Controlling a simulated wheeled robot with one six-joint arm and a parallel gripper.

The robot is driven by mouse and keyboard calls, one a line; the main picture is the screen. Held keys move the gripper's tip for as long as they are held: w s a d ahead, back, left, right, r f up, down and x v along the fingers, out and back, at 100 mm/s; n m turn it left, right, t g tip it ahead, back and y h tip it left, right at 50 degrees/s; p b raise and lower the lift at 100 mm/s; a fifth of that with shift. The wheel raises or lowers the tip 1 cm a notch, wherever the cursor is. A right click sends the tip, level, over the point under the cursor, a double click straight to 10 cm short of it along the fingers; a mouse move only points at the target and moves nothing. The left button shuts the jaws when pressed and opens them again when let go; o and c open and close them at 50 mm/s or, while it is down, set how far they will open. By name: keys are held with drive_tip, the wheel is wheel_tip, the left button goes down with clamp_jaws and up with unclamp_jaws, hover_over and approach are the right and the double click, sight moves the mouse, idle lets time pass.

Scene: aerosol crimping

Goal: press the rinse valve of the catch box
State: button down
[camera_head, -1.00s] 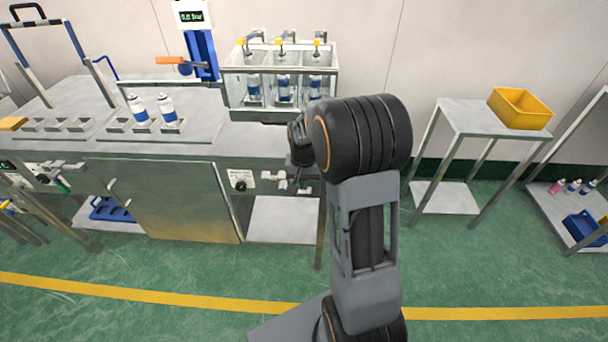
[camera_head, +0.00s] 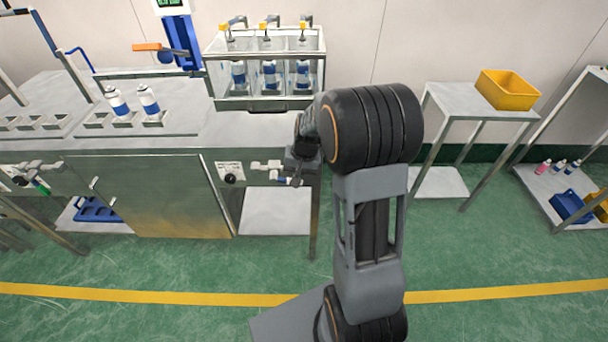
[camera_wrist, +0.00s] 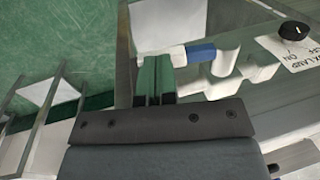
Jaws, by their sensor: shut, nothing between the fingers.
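The clear catch box (camera_head: 262,104) stands on the back of the steel bench, with yellow-topped valves above it and blue-banded cans inside. A white pipe fitting (camera_head: 266,166) sticks out of the bench front below the box, right of a black knob. In the wrist view this white fitting (camera_wrist: 226,62) has a blue end (camera_wrist: 201,50), probably the rinse valve. My gripper (camera_head: 294,181) is at the bench's front right, beside the fitting. In the wrist view my gripper (camera_wrist: 153,62) is shut and empty, its tips just left of the blue end; contact cannot be told.
The black knob (camera_head: 230,178) sits on a labelled plate on the bench front. Two cans stand in a holder on the bench. A small table (camera_head: 448,95) with a yellow bin (camera_head: 508,90) stands to the right. Green floor lies open in front.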

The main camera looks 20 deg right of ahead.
wheel_tip(320, 180, down, 2)
drive_tip(key=t+y+b, duration=0.1)
drive_tip(key=y+b, duration=0.1)
drive_tip(key=shift+f+b, duration=0.1)
drive_tip(key=shift+b, duration=0.3)
drive_tip(key=shift+f+b, duration=0.5)
drive_tip(key=shift+b, duration=0.15)
drive_tip(key=shift+f, duration=0.15)
drive_tip(key=shift+d+r, duration=0.15)
drive_tip(key=shift+r, duration=0.2)
drive_tip(key=s+d+r+p, duration=0.3)
drive_tip(key=d+r, duration=0.4)
drive_tip(key=r, duration=0.3)
drive_tip(key=shift+s+d+r, duration=0.15)
drive_tip(key=shift+s+d, duration=0.15)
drive_tip(key=shift+s, duration=0.05)
